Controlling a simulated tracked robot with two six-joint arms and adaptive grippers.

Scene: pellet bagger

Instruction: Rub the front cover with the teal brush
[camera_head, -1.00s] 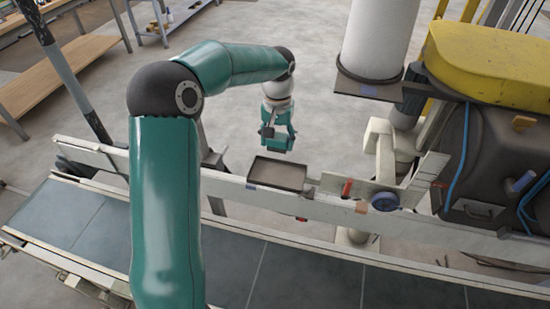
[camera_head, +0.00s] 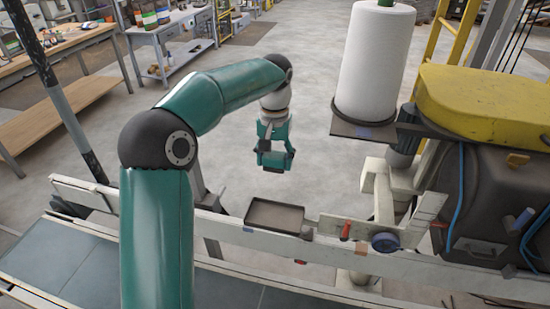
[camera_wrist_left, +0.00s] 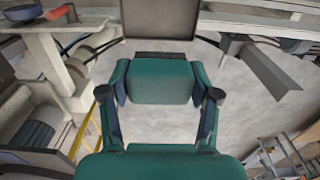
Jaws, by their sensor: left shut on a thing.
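My left gripper (camera_head: 273,150) is shut on the teal brush (camera_head: 272,161) and holds it in the air behind the rail, above the floor in this view. In the left wrist view the teal brush (camera_wrist_left: 160,82) is a teal block between the two fingers, with a dark strip along its far edge. The front cover appears to be the dark grey housing (camera_head: 484,195) with a small handle, at the right under a yellow top. The brush is well left of it and apart from it. My right gripper is not in view.
A shallow dark tray (camera_head: 274,216) sits on the white rail near the gripper. A white roll (camera_head: 376,65) stands on a plate left of the yellow top (camera_head: 485,98). A blue knob (camera_head: 385,242) and red handle (camera_head: 345,231) are on the rail. Floor behind the rail is open.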

